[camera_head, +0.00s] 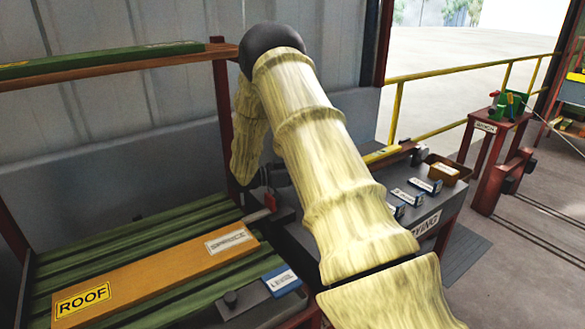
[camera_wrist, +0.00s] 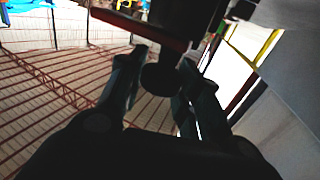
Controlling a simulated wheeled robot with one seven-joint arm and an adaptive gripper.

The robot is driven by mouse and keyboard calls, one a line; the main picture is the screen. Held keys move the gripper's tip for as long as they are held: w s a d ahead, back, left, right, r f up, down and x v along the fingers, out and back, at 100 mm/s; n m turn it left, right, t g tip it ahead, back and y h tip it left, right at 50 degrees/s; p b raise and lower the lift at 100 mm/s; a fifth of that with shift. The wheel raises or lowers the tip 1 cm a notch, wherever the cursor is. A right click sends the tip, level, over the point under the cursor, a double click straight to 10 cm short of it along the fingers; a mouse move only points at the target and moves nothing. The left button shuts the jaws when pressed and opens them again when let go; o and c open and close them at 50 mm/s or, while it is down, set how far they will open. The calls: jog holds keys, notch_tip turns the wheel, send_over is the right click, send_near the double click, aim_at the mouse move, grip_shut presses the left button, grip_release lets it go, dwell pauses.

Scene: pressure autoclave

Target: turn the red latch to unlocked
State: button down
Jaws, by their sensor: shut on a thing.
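In the wrist view, a red bar (camera_wrist: 135,26), which looks like the red latch, slants across the top. A dark round knob (camera_wrist: 160,79) sits at its lower right end, between the two fingers of my gripper (camera_wrist: 163,72). The fingers are closed about this knob; the exact contact is dark and hard to make out. In the head view, a small red part (camera_head: 270,201) shows beside the grey unit, just below the dark end of my arm. My pale, sleeved arm hides most of the area behind it, and the latch's full shape is hidden there.
An orange board marked ROOF (camera_head: 150,277) lies on green slats at the left. A grey bench (camera_head: 437,212) with several blue-and-white labelled blocks and a brown box (camera_head: 447,171) stands right of my arm. A yellow railing (camera_head: 455,70) runs behind. Open floor lies at the right.

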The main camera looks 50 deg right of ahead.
jog(key=shift+d, duration=0.1)
jog(key=shift+s, duration=0.1)
dwell(0.4)
jog(key=c, duration=1)
grip_release()
jog(key=shift+s, duration=0.1)
jog(key=shift+c, duration=0.2)
notch_tip(320, 180, up, 10)
